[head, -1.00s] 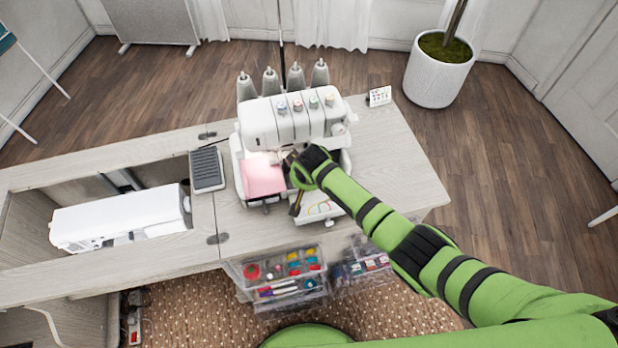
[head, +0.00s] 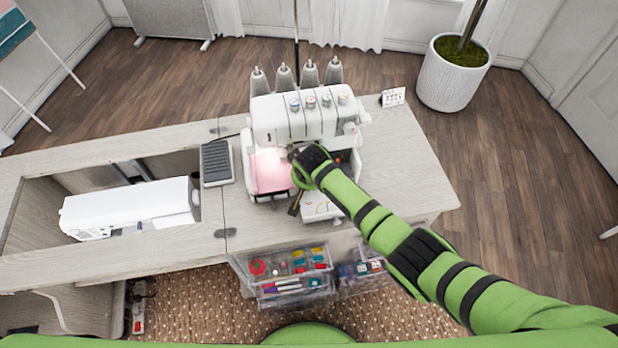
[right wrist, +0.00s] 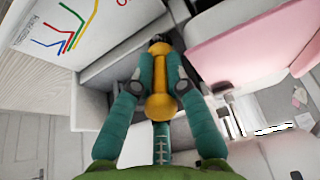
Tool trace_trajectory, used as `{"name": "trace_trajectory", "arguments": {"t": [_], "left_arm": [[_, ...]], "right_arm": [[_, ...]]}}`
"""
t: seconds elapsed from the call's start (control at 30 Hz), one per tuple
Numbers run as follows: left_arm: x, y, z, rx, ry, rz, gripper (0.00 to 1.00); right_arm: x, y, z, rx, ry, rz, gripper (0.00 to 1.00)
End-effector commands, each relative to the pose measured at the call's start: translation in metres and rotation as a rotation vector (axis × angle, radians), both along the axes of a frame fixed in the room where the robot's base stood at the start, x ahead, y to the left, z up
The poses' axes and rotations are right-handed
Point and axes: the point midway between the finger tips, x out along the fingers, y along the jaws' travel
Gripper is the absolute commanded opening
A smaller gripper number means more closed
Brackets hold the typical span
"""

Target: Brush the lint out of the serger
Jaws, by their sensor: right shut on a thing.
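The white serger (head: 290,118) stands on the cabinet top, with a pink panel (head: 270,172) at its front left. My right gripper (head: 299,168) is at the serger's front, right beside the pink panel. In the right wrist view its teal fingers (right wrist: 160,92) are shut on a yellow-orange brush handle (right wrist: 160,65). The brush's dark far end (right wrist: 158,40) points toward the serger's grey-white inside; the bristles are not clear. An opened white cover with coloured threading lines (right wrist: 72,25) lies beside it. Small pale flecks (right wrist: 299,96) show near the pink panel; I cannot tell whether they are lint.
A grey foot pedal (head: 216,162) lies left of the serger. A white sewing machine (head: 130,208) lies in the cabinet opening. A small card (head: 392,97) stands at the back right. Clear drawers (head: 290,275) with sewing supplies are below the front edge. The right tabletop is clear.

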Motion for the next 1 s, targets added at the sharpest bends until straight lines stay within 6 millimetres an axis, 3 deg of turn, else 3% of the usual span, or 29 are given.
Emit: {"name": "trace_trajectory", "arguments": {"t": [0.23,0.67,1.0], "left_arm": [[0.000,0.000,0.002,0.000,0.000,0.000,0.45],[0.000,0.000,0.042,0.000,0.000,0.000,0.45],[0.000,0.000,0.037,0.000,0.000,0.000,0.45]], "right_arm": [[0.000,0.000,0.002,0.000,0.000,0.000,0.00],[0.000,0.000,0.044,0.002,0.000,0.001,0.00],[0.000,-0.001,0.060,0.000,0.001,0.000,0.00]]}}
